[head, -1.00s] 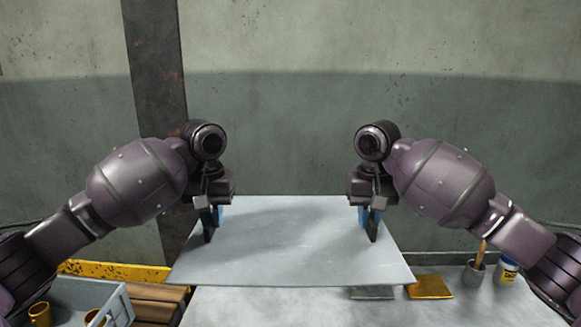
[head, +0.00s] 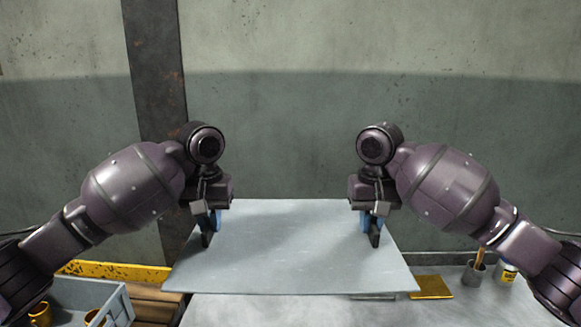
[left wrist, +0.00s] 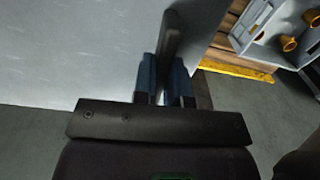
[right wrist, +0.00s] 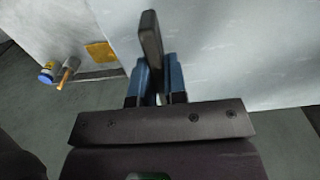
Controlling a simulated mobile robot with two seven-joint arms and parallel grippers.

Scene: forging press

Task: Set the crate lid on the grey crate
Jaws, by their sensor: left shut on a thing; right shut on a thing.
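The crate lid (head: 290,255) is a wide flat grey panel, held roughly level in front of me. My left gripper (head: 209,224) is shut on a dark upright grip at the lid's left side, which also shows between blue fingers in the left wrist view (left wrist: 168,50). My right gripper (head: 372,224) is shut on a matching dark grip at the right side, seen in the right wrist view (right wrist: 150,40).
Brown wooden slats (head: 155,294) lie beside the crate, with a yellow edge strip (head: 115,269) behind. A pale table (head: 300,311) lies below the lid. A gold plate (head: 432,287), a cup with a brush (head: 474,274) and a jar (head: 506,273) are at the right.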

